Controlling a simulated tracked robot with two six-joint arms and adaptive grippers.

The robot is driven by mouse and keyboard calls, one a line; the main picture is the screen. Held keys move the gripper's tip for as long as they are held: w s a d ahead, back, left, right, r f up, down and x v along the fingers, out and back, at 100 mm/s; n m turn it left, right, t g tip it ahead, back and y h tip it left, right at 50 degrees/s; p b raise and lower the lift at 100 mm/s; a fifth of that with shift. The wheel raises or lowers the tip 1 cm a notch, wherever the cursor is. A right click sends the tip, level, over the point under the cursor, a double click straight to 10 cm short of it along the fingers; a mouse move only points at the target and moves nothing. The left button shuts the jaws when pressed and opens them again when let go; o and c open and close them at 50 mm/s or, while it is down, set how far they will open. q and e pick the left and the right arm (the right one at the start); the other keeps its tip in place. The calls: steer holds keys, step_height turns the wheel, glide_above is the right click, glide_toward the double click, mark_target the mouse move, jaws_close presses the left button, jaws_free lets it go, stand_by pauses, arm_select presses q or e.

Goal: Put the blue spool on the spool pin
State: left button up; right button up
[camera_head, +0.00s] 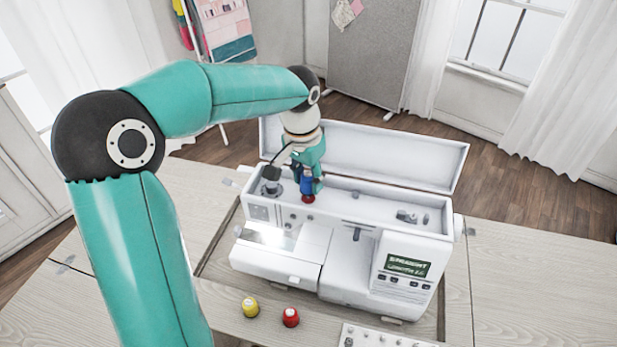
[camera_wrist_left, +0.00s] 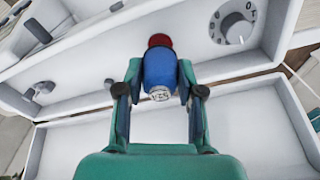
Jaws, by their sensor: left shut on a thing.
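The blue spool (camera_head: 307,186) is held upright above the open top compartment of the white sewing machine (camera_head: 335,230). My left gripper (camera_head: 309,180) is shut on the spool, one finger on each side. The left wrist view shows the blue spool (camera_wrist_left: 160,68) between the fingers, its pale labelled end towards the camera. A red round piece (camera_head: 308,198) is at the spool's lower end, also seen in the wrist view (camera_wrist_left: 160,40). I cannot tell whether it is part of the spool or belongs to the machine. I cannot make out the spool pin clearly; the spool may hide it. My right gripper is not in view.
The machine's lid (camera_head: 365,155) stands open behind the compartment. A yellow spool (camera_head: 250,307) and a red spool (camera_head: 290,317) stand in front on the table.

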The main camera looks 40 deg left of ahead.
arm_select(q)
steer(key=shift+f, duration=0.2)
steer(key=shift+f+b, duration=0.45)
steer(key=shift+b, duration=0.05)
steer(key=o, duration=0.9)
steer(key=r, duration=0.4)
steer(key=s+r, duration=0.1)
steer(key=r, duration=0.6)
steer(key=shift+s+d+r, duration=0.1)
steer(key=shift+s+r, duration=0.05)
steer(key=shift+r, duration=0.25)
